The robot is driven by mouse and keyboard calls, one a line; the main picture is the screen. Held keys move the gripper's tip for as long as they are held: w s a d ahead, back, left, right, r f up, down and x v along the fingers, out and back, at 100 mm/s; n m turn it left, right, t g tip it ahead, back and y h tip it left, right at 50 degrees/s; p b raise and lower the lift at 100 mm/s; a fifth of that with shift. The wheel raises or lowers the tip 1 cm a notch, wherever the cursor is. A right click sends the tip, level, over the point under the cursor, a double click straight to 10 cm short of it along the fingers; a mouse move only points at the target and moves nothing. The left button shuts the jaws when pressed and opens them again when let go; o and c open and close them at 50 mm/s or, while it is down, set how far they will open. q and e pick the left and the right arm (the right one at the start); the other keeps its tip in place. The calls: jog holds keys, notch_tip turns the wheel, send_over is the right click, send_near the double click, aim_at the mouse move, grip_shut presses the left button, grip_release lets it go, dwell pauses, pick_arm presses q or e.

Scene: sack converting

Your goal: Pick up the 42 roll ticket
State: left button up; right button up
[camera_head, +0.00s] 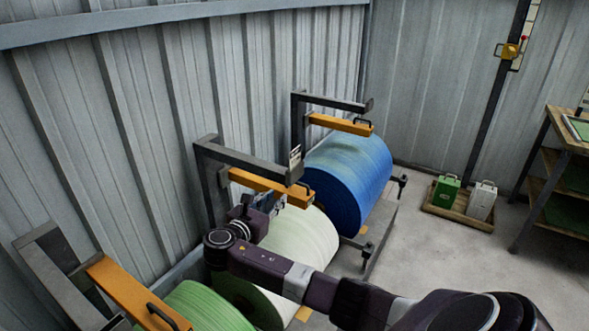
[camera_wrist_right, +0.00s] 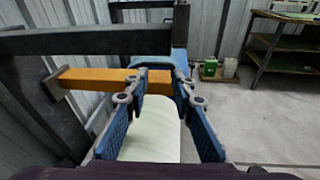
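My right gripper (camera_head: 268,203) is beside the orange bar (camera_head: 270,187) of the middle roll stand, above the white roll (camera_head: 303,240). In the right wrist view its two blue-padded fingers (camera_wrist_right: 157,82) are spread apart with nothing between them. The orange bar (camera_wrist_right: 90,82) crosses behind the fingers there, and the white roll (camera_wrist_right: 152,132) shows below. A small pale tag with dark marks (camera_head: 295,158) is at the end of the grey beam of that stand; I cannot read whether it says 42. My left gripper is not in view.
A blue roll (camera_head: 350,178) is on the stand behind, and a green roll (camera_head: 190,308) is in front. Grey beams overhang the rolls. A wooden tray with green and white cans (camera_head: 458,220) and a shelf table (camera_head: 548,160) stand right. The floor between is clear.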

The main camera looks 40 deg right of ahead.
aim_at(295, 157)
notch_tip(295, 157, up, 11)
jog(key=s+d+g+h, duration=0.1)
jog(key=s+h, duration=0.1)
jog(key=h, duration=0.1)
jog(key=shift+m+g, duration=0.3)
jog(key=p+x, duration=0.1)
jog(key=x, duration=0.5)
jog(key=shift+w+d, duration=0.15)
jog(key=shift+d, duration=0.1)
jog(key=shift+w+d+f, duration=0.2)
jog(key=shift+d, duration=0.3)
grip_shut()
